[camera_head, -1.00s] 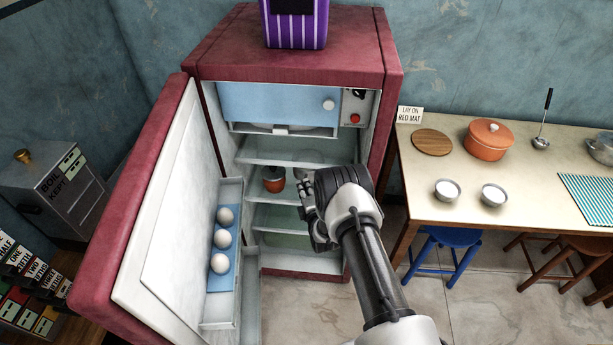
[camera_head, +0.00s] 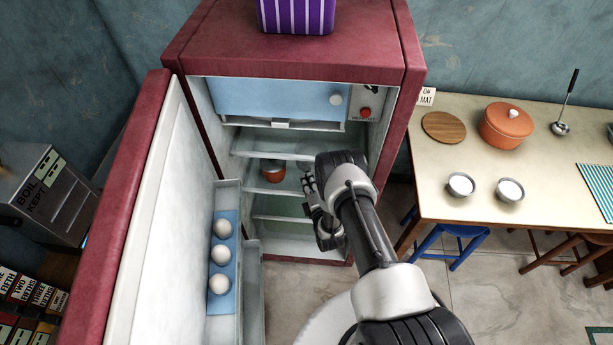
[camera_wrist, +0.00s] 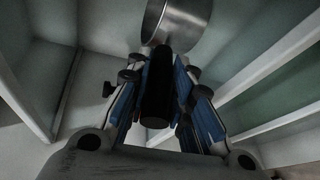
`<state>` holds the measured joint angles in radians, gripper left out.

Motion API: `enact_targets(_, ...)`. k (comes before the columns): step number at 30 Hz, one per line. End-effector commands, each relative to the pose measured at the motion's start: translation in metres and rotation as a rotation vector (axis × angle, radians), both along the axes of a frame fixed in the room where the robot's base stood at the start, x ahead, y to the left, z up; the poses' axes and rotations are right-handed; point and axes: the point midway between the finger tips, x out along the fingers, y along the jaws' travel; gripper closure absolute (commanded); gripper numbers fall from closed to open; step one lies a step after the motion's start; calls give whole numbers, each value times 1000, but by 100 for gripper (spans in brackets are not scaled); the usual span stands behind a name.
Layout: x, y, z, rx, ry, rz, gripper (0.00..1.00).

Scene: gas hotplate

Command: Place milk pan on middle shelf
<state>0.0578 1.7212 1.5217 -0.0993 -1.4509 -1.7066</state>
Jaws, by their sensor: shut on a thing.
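In the wrist view, my gripper (camera_wrist: 158,85) is shut on the black handle of the steel milk pan (camera_wrist: 178,22), whose round body is beyond the fingertips. In the head view, my gripper (camera_head: 309,187) is at the right part of the open fridge, by the middle shelf (camera_head: 290,187). The pan is mostly hidden there, so I cannot tell whether it touches a shelf. A small orange-red pot (camera_head: 272,172) stands left of my gripper, apparently on the middle shelf. The upper shelf (camera_head: 285,145) is above and the lower shelf (camera_head: 285,218) below.
The open fridge door (camera_head: 150,230) stands at the left, with several eggs (camera_head: 221,255) in its rack. The fridge's right wall (camera_head: 381,135) is close to my arm. A table (camera_head: 450,190) with an orange pot (camera_head: 506,126) and two bowls (camera_head: 461,185) stands at the right.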

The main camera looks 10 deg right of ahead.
Motion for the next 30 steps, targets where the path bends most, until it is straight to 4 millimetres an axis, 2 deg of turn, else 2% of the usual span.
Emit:
enact_targets(11, 1, 0, -3, -1, -5, 1, 100)
enact_targets(12, 0, 0, -4, 0, 1, 1, 77)
enact_targets(18, 0, 0, -4, 0, 1, 1, 64)
enact_targets(21, 0, 0, -4, 0, 1, 1, 59)
enact_targets(30, 0, 0, -2, 0, 1, 1, 59)
